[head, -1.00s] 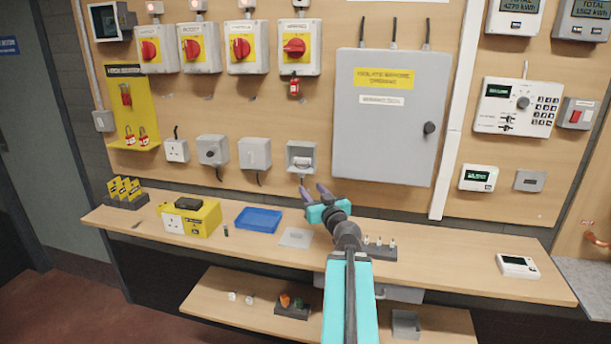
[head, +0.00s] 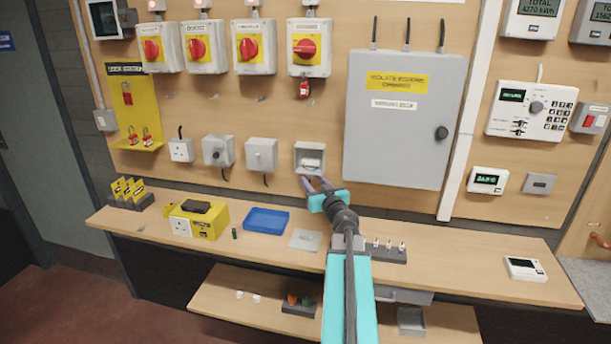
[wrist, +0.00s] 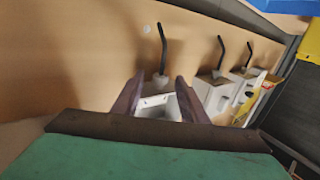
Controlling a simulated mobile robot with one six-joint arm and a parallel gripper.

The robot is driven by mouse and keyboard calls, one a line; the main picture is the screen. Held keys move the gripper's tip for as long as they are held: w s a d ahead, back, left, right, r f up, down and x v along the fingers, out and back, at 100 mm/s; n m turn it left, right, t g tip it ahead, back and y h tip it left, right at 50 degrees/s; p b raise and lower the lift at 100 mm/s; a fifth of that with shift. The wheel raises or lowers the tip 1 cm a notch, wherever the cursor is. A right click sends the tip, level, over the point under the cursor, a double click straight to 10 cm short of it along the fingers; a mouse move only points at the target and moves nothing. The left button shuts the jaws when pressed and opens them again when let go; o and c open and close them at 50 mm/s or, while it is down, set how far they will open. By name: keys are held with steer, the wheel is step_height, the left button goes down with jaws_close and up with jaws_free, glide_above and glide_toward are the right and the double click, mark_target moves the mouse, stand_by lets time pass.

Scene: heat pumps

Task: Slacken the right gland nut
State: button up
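My gripper (head: 316,183) is just below the open-fronted grey box (head: 310,154) on the board, its two purple fingers apart. In the wrist view my gripper (wrist: 160,80) is open, with the pale box (wrist: 158,104) between and beyond its fingers. A small grey gland (wrist: 160,80) with a black cable (wrist: 162,45) shows between the fingertips there. I cannot tell whether either finger touches it. In the head view my fingers hide the box's underside. I cannot make out a separate right gland nut.
Grey boxes (head: 261,155) with cables line the board to the left, and a large grey cabinet (head: 405,120) is to the right. Below are a bench (head: 460,260), a blue tray (head: 266,220), a flat grey plate (head: 304,240) and a yellow unit (head: 205,218).

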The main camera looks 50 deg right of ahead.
steer(key=shift+w+d, duration=0.15)
steer(key=shift+w, duration=0.2)
